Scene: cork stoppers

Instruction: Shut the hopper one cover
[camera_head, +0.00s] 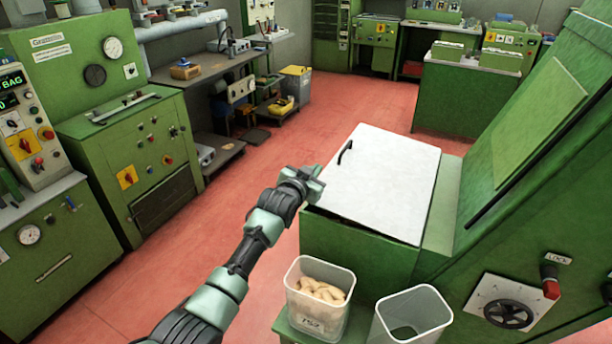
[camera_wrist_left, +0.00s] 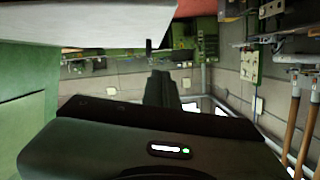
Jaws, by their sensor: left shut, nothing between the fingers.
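The hopper's white flat cover (camera_head: 385,180) lies over the green hopper box (camera_head: 350,245), with a black handle (camera_head: 345,152) near its far left edge. A thin dark gap shows under its near edge, so it seems not quite flush. My left gripper (camera_head: 310,182) is at the cover's left edge, shut and empty; I cannot tell whether it touches the cover. In the left wrist view the pale cover (camera_wrist_left: 80,22) fills the upper left, and the shut fingers (camera_wrist_left: 162,88) point away beside it. My right gripper is not in view.
A clear bin of corks (camera_head: 318,295) and a second clear bin (camera_head: 410,318) stand in front of the hopper. A tall green machine (camera_head: 540,130) with a handwheel (camera_head: 508,313) rises at right. Green cabinets (camera_head: 130,150) stand at left; red floor between is open.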

